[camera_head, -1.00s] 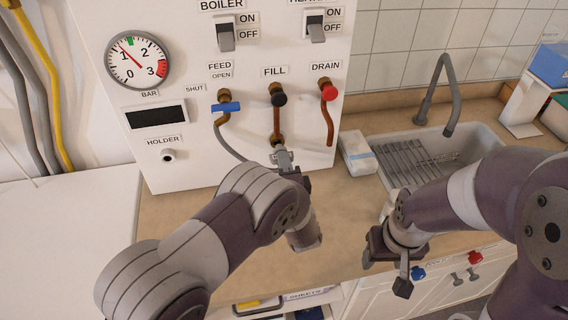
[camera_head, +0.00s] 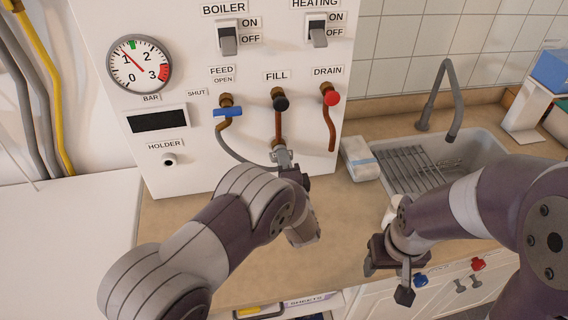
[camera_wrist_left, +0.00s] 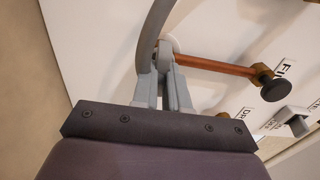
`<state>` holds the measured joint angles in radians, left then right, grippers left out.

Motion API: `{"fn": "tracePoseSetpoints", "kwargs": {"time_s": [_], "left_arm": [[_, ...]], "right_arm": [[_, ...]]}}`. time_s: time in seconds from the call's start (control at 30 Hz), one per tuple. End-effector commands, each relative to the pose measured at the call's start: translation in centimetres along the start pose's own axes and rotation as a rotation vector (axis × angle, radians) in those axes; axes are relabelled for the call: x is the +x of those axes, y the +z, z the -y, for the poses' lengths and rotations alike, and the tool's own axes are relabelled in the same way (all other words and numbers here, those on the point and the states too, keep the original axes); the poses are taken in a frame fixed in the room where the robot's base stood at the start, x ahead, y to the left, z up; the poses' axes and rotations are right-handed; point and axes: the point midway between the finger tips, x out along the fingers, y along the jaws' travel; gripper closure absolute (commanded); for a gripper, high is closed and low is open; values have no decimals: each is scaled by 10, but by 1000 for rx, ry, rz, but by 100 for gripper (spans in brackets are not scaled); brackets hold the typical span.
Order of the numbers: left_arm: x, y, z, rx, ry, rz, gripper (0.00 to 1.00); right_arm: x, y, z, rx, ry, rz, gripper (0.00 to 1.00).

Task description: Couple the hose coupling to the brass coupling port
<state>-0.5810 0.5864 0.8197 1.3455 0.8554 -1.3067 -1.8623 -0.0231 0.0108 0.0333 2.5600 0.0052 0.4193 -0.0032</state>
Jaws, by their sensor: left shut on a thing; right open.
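My left gripper (camera_head: 284,158) is at the white panel, at the lower end of the copper pipe under the FILL label. In the left wrist view its fingers (camera_wrist_left: 163,88) are shut on the grey hose coupling (camera_wrist_left: 164,55). A grey hose (camera_head: 234,152) runs from there up to the FEED valve. The brass coupling port (camera_head: 276,142) at the pipe's lower end is mostly hidden by the gripper and coupling. The coupling is right at the port; I cannot tell whether it is seated. My right gripper (camera_head: 388,278) is open and empty above the counter's front edge.
The FEED valve (camera_head: 228,111) has a blue handle, the FILL valve (camera_head: 281,102) a black knob, the DRAIN valve (camera_head: 331,97) a red knob. A pressure gauge (camera_head: 139,64) and an empty holder peg (camera_head: 169,160) are at left. A sink (camera_head: 480,150) is at right.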

Motion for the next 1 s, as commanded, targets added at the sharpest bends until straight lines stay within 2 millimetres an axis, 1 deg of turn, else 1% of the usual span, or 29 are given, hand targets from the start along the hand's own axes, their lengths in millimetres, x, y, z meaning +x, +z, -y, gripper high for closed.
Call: {"fn": "tracePoseSetpoints", "kwargs": {"time_s": [0.13, 0.17, 0.2, 0.23, 0.27, 0.53, 0.63, 0.67, 0.77, 0.9, 1.0], "left_arm": [[4, 0, 0, 0, -1, 0, 100], [4, 0, 0, 0, -1, 0, 83], [4, 0, 0, 0, -1, 0, 70], [4, 0, 0, 0, -1, 0, 60], [4, 0, 0, 0, -1, 0, 57], [3, 0, 0, 0, 0, 0, 57], [-8, -1, -1, 0, 0, -1, 57], [-14, -1, -2, 0, 0, -2, 57], [-40, -2, -3, 0, 0, -4, 57], [-79, -1, -2, -1, -1, -4, 57], [-101, -1, -2, 1, -1, -4, 57]], "right_arm": [[1, 0, 0, 0, 0, 0, 43], [1, 0, 0, 0, 0, 0, 43], [1, 0, 0, 0, 0, 0, 43], [1, 0, 0, 0, 0, 0, 43], [1, 0, 0, 0, 0, 0, 43], [1, 0, 0, 0, 0, 0, 43], [5, 0, 0, 0, 0, 0, 43], [6, 1, 0, 0, 0, 0, 43], [13, 2, 0, 0, 0, 0, 43], [20, 2, 0, 0, 0, 0, 43], [23, 3, 0, 0, 0, 0, 43]]}}
